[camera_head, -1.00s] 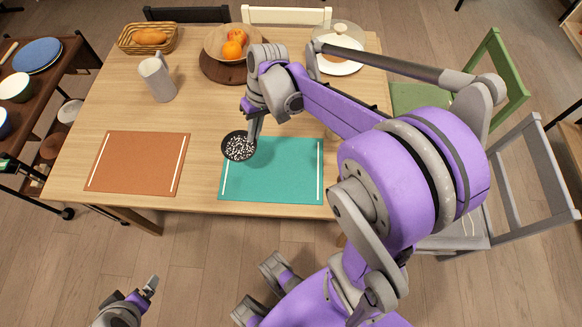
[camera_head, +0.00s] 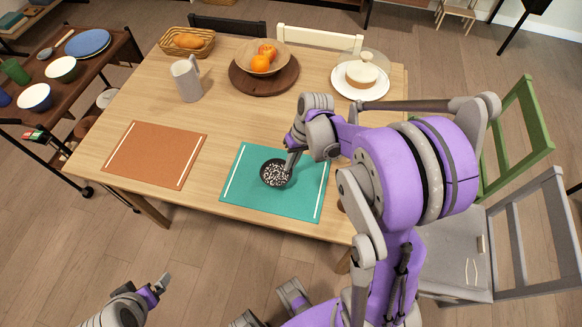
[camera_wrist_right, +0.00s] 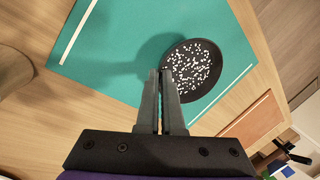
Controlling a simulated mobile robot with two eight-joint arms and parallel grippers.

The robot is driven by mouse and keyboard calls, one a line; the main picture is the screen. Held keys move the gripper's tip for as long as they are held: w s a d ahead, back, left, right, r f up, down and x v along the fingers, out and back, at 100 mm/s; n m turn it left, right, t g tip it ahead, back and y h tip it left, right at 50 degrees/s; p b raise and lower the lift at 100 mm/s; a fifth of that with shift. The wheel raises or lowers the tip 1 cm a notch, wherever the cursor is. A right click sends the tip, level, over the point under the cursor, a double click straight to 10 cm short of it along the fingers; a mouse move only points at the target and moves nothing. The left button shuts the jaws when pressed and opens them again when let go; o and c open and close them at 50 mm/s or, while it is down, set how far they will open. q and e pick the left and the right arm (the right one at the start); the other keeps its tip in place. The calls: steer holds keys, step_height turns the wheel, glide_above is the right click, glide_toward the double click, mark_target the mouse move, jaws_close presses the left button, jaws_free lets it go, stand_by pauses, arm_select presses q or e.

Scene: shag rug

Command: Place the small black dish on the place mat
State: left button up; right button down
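The small black dish (camera_head: 272,180), speckled white inside, is over the middle of the teal place mat (camera_head: 305,209), which has white stripes near two edges. In the right wrist view the dish (camera_wrist_right: 208,88) overlaps the teal mat (camera_wrist_right: 110,70), and a shadow lies beside it; I cannot tell whether it touches. My right gripper (camera_head: 290,164) is shut on the dish's rim; its narrow fingers also show in the right wrist view (camera_wrist_right: 167,78). My left gripper (camera_head: 160,286) is empty, away from the table at the lower left; its opening is unclear.
An orange mat (camera_head: 155,154) lies left on the table. Behind stand a grey pitcher (camera_head: 187,80), a bread basket (camera_head: 187,43), a fruit bowl (camera_head: 245,61) and a white cake plate (camera_head: 360,91). A cart with dishes (camera_head: 75,85) stands left; chairs stand right.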

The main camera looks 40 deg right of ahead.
step_height(320, 180, down, 2)
steer(key=shift+f, duration=0.2)
steer(key=c, duration=1.1)
jaws_free()
steer(key=shift+o, duration=0.2)
